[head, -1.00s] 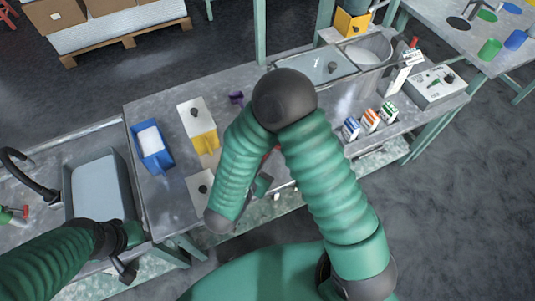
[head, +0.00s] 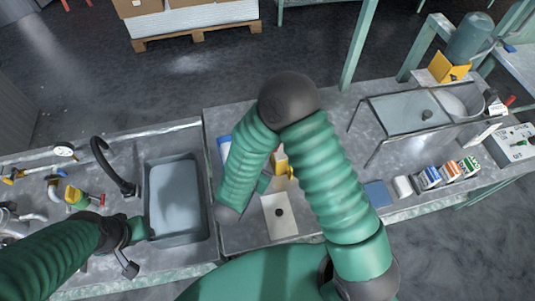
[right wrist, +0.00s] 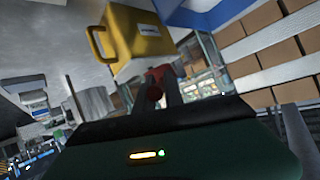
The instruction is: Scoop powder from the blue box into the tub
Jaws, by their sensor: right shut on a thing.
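The blue box (head: 224,150) shows only as a blue-and-white strip behind my right forearm in the head view; its powder is hidden. A blue surface (right wrist: 200,12) at the top of the right wrist view may be this box. A yellow container with a handle (right wrist: 150,38) is just beyond my right gripper (right wrist: 158,92); part of a yellow thing (head: 281,163) shows beside the arm. I cannot tell which container is the tub. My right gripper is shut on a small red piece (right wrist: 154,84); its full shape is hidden. My left gripper (head: 132,250) is by the sink, its jaws unclear.
A grey sink (head: 178,205) with a black tap (head: 110,165) is at left. A white plate with a black knob (head: 279,213) lies at the bench's front. Cartons (head: 448,172) and a metal basin unit (head: 405,112) stand at right. A pallet (head: 195,40) is behind.

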